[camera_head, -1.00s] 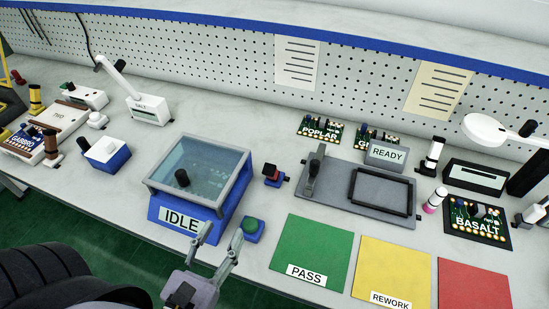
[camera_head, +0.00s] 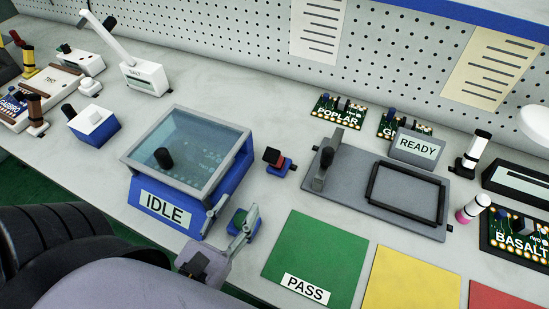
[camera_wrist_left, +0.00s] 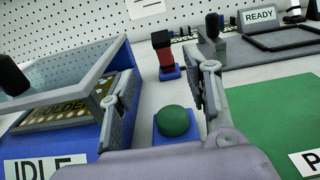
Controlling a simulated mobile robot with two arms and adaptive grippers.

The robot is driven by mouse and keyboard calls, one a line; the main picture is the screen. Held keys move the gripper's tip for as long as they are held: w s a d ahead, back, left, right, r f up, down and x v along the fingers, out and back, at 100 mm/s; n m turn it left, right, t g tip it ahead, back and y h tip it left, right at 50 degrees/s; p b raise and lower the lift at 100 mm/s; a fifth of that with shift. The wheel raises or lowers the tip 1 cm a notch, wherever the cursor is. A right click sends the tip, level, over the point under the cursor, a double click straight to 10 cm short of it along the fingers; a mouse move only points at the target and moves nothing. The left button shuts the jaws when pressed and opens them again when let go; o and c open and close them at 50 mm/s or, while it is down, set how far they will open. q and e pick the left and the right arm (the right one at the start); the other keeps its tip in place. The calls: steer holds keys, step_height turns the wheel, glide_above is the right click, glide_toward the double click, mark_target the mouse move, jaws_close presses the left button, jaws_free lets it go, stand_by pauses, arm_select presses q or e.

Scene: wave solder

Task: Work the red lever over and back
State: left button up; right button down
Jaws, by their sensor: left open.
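The red lever (camera_head: 274,159) is small, with a dark top and a blue base, and stands on the bench just right of the blue IDLE machine. It also shows in the left wrist view (camera_wrist_left: 164,58), upright and beyond the fingers. My left gripper (camera_head: 234,212) is open and empty, short of the lever on its near side. In the left wrist view its fingers (camera_wrist_left: 166,85) are spread, with a green button (camera_wrist_left: 175,121) on a blue base seen between them. The lever is apart from the fingers. My right gripper is out of view.
The blue machine (camera_head: 165,208) with a glass lid and black knob stands left of the gripper. The grey READY fixture (camera_head: 345,186) with a black frame and upright handle lies right. A green PASS mat (camera_head: 318,250) lies in front. Bare bench surrounds the lever.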

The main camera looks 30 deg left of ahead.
mark_target(269, 160)
arm_select(q)
steer(key=shift+w+f, duration=0.3)
steer(key=shift+w, duration=0.05)
steer(key=w+p, duration=0.1)
steer(key=w, duration=0.4)
steer(key=w+p, duration=0.2)
steer(key=w, duration=0.3)
steer(key=w+a+p, duration=0.1)
steer(key=w, duration=0.4)
steer(key=shift+w+r+p, duration=0.1)
steer(key=shift+w+p, duration=0.2)
steer(key=shift+w, duration=0.55)
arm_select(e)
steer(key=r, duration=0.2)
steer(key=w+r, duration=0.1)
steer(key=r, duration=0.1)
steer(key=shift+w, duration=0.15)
arm_select(q)
steer(key=shift+c, duration=0.4)
jaws_close()
